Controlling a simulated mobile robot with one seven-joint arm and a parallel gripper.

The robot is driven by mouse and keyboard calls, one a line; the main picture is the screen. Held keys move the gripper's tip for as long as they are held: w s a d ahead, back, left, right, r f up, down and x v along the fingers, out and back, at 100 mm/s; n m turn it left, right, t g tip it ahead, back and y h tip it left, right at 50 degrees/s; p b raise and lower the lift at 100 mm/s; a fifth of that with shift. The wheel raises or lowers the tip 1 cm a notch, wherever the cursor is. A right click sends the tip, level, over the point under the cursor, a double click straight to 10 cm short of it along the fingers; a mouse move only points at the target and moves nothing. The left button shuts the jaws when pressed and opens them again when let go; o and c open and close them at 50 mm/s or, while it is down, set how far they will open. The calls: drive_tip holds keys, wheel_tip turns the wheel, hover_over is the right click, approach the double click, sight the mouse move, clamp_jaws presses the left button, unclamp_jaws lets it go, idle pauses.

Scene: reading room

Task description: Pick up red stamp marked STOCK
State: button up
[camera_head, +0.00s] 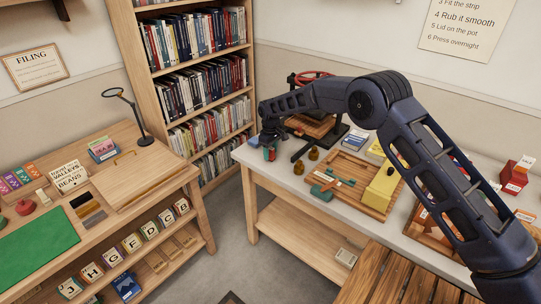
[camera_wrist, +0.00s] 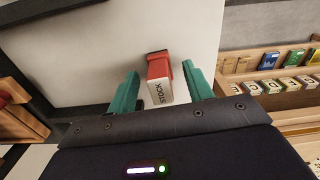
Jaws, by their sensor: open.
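The red stamp (camera_wrist: 158,68) is in the wrist view, with a white end face reading STOCK turned toward the camera. It sits on a pale tabletop. My gripper (camera_wrist: 161,70) is open, with one green finger on each side of the stamp. In the head view my gripper (camera_head: 269,153) is low at the left end of the white table (camera_head: 297,186), and the stamp is mostly hidden there.
A press with a red wheel (camera_head: 312,77) stands just right of my gripper. Two small brass weights (camera_head: 313,154) and a wooden board (camera_head: 383,207) with a yellow block (camera_head: 383,187) lie nearby. A bookcase (camera_head: 158,97) stands behind. A desk (camera_head: 185,176) is across a floor gap.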

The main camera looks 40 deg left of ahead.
drive_tip(key=shift+f, duration=0.5)
drive_tip(key=shift+c, duration=0.4)
drive_tip(key=c, duration=1)
